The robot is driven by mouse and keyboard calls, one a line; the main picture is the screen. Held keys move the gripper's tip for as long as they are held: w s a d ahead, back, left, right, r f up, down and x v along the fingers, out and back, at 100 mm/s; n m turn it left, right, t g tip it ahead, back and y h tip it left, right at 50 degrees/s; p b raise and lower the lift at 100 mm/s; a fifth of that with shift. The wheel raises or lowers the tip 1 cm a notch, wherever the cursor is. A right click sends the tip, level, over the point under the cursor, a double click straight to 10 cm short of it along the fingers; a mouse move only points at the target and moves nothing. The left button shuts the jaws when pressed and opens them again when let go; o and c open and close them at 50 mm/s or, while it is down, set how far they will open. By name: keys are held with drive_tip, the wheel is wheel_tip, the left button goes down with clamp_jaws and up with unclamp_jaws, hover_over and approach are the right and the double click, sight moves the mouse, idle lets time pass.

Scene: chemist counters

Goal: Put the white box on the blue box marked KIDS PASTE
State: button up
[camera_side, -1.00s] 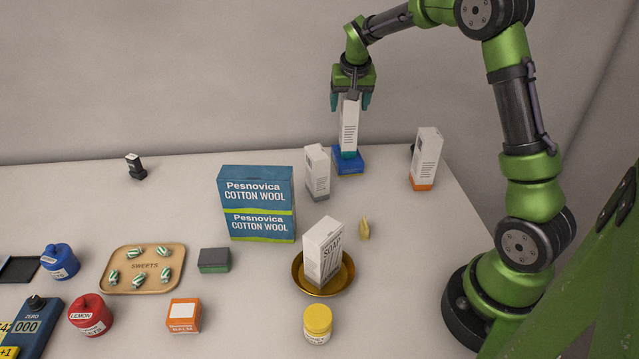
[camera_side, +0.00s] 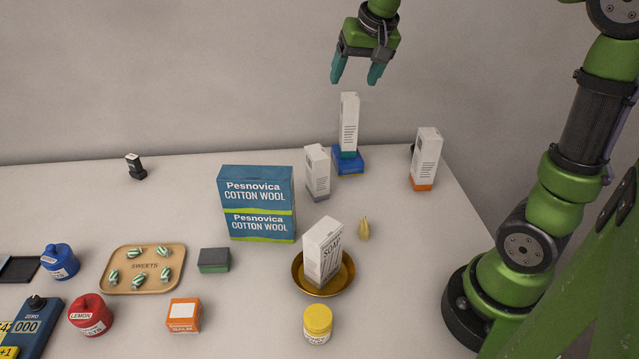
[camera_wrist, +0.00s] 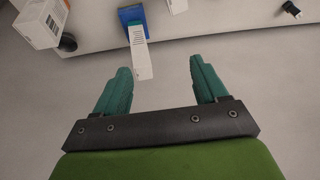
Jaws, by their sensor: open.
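A tall white box with a teal base band (camera_side: 349,124) stands upright on the blue box (camera_side: 349,163) near the back edge of the counter. The lettering on the blue box is too small to read. In the wrist view the white box (camera_wrist: 140,56) stands on the blue box (camera_wrist: 131,16), ahead of my fingers. My gripper (camera_side: 357,80) is open and empty, above the white box and clear of it. Its two teal fingers (camera_wrist: 163,82) are spread wide in the wrist view.
A grey-based white box (camera_side: 317,172) and an orange-based white box (camera_side: 425,160) flank the blue box. Cotton wool boxes (camera_side: 256,204) stand left. A soap box (camera_side: 323,252) stands in a brass bowl (camera_side: 343,284). A sweets tray (camera_side: 143,284) lies front left.

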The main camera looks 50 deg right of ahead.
drive_tip(key=s+a+f+n+t+y, duration=0.1)
drive_tip(key=s+a+f, duration=0.1)
drive_tip(key=s+a, duration=0.4)
drive_tip(key=s+a+f+n+t+y, duration=0.1)
drive_tip(key=s+a+f+n+y, duration=0.1)
drive_tip(key=s+a, duration=0.5)
drive_tip(key=s, duration=0.2)
drive_tip(key=shift+s+a+f+t, duration=0.25)
drive_tip(key=shift+s+f+t, duration=0.05)
drive_tip(key=shift+s, duration=0.1)
